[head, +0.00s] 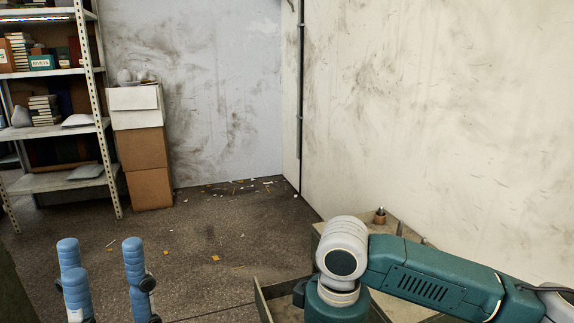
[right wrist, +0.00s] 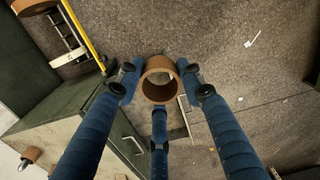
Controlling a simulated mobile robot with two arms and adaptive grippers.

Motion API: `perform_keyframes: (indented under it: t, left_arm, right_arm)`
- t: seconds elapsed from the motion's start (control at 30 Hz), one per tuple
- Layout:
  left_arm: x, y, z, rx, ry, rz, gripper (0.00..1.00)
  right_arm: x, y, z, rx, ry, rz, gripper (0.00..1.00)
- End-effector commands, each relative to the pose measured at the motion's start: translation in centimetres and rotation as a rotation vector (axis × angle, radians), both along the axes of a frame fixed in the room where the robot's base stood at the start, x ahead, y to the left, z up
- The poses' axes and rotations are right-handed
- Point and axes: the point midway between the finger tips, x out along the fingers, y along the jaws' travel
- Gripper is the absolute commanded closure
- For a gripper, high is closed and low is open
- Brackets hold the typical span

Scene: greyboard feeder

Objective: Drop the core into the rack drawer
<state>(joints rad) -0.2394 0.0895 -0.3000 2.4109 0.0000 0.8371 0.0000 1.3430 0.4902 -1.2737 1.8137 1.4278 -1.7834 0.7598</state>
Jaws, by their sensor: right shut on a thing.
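My right gripper (right wrist: 160,82) is shut on a brown, hollow tube core (right wrist: 159,93). The fingers hold its sides, and its open end shows in the right wrist view. In the head view, my right arm hides this gripper and core. An open drawer (head: 262,302) with grey-green walls shows at the bottom centre of the head view, partly hidden behind my right arm. My left gripper (head: 98,258) is at the bottom left of the head view, fingers spread and empty, well left of the drawer.
A pale-topped cabinet (head: 400,227) stands behind my right arm with a small brown core (head: 380,216) on it. A shelving rack (head: 95,85) and stacked boxes (head: 146,160) stand at the back left. The speckled floor (head: 190,250) between is mostly open, with scraps.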

Motion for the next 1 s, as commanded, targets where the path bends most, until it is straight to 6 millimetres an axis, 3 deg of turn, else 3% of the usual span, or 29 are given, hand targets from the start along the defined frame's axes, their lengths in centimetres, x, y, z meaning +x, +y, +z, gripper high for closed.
perform_keyframes:
  t: [0.03,0.1,0.3,0.5,1.0]
  left_arm:
    - [0.0,0.0,0.1,0.0,0.017,-0.001,0.67]
    - [0.0,0.1,-0.1,-0.002,0.029,-0.001,0.67]
    - [-0.2,0.2,-0.6,-0.004,0.055,-0.003,0.67]
    - [-0.3,0.2,-0.8,-0.006,0.063,-0.004,0.67]
    - [-0.3,0.2,-0.9,-0.006,0.064,-0.004,0.67]
  right_arm:
    - [-0.1,0.2,1.6,-0.003,-0.002,-0.087,0.74]
    - [-0.3,0.3,2.9,-0.007,-0.001,-0.206,0.74]
    - [-0.8,0.5,5.3,-0.016,0.0,-0.443,0.74]
    - [-1.0,0.5,5.9,-0.02,0.0,-0.519,0.74]
    - [-0.9,0.5,5.8,-0.02,0.0,-0.519,0.74]
